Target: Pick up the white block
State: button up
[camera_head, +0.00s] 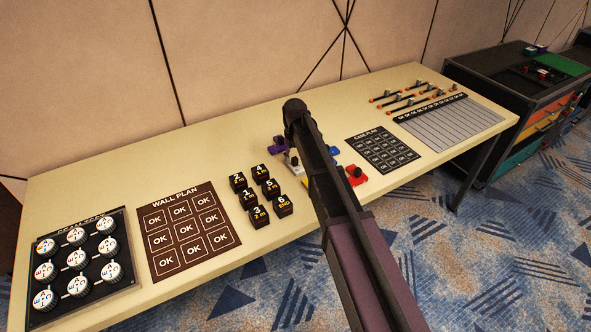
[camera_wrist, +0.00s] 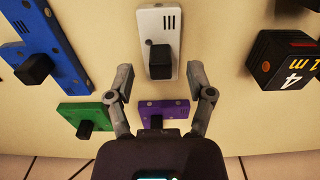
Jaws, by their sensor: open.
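The white block (camera_wrist: 158,22) is a flat white plate with a dark square knob on it. In the wrist view it lies at the top centre, just ahead of my gripper (camera_wrist: 161,86). The gripper is open, with its two fingers apart and nothing between the tips but tabletop and the lower end of the block close by. In the head view a pale piece of the white block (camera_head: 292,162) shows left of my arm, which hides part of that area.
A purple block (camera_wrist: 165,113) lies below the fingertips. Green (camera_wrist: 84,117) and blue (camera_wrist: 40,50) blocks lie left, a black numbered cube (camera_wrist: 283,58) right. A red block (camera_head: 355,175) sits right of my arm. The wall plan card (camera_head: 187,230) lies left.

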jog(key=shift+f+b, duration=0.75)
jog(key=shift+f, duration=0.35)
grip_shut()
